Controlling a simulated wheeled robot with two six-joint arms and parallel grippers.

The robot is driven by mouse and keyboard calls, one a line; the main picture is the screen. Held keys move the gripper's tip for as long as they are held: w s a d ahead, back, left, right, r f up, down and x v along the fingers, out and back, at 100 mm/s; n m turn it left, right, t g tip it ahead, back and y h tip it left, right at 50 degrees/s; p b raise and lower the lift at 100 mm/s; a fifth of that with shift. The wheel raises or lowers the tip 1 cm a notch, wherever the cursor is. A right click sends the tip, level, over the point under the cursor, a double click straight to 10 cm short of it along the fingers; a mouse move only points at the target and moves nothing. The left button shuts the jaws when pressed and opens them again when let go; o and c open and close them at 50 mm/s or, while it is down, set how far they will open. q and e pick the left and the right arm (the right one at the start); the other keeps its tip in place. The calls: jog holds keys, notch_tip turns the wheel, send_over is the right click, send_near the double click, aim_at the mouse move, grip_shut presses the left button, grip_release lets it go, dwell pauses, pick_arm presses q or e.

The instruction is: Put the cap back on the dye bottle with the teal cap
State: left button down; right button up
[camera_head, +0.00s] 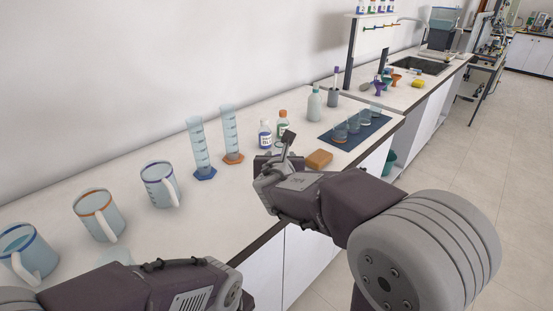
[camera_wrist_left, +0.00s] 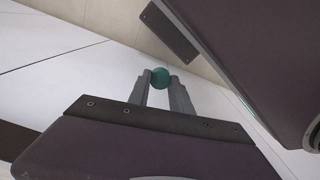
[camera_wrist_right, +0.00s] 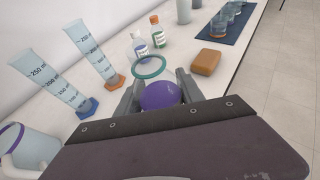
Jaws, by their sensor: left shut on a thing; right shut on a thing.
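My left gripper (camera_wrist_left: 160,80) is shut on a small round teal thing, which looks like the teal cap (camera_wrist_left: 161,77). It is held in front of the white cabinet fronts, off the counter. In the head view only my left forearm shows at the bottom; the fingertips are out of sight. My right gripper (camera_wrist_right: 158,92) is shut on a clear vessel with a teal ring (camera_wrist_right: 150,58) and purple (camera_wrist_right: 159,96) below it.
A blue-labelled bottle (camera_head: 265,138) and an orange-capped bottle (camera_head: 282,122) stand behind my right gripper. Measuring cylinders (camera_head: 201,150), rimmed jugs (camera_head: 97,215), an orange-brown block (camera_head: 319,159) and a blue mat (camera_head: 345,143) with glasses share the counter (camera_head: 215,215).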

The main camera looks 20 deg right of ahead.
dwell(0.4)
jog(key=o, duration=0.7)
grip_shut()
pick_arm(q)
jog(key=shift+s, duration=0.1)
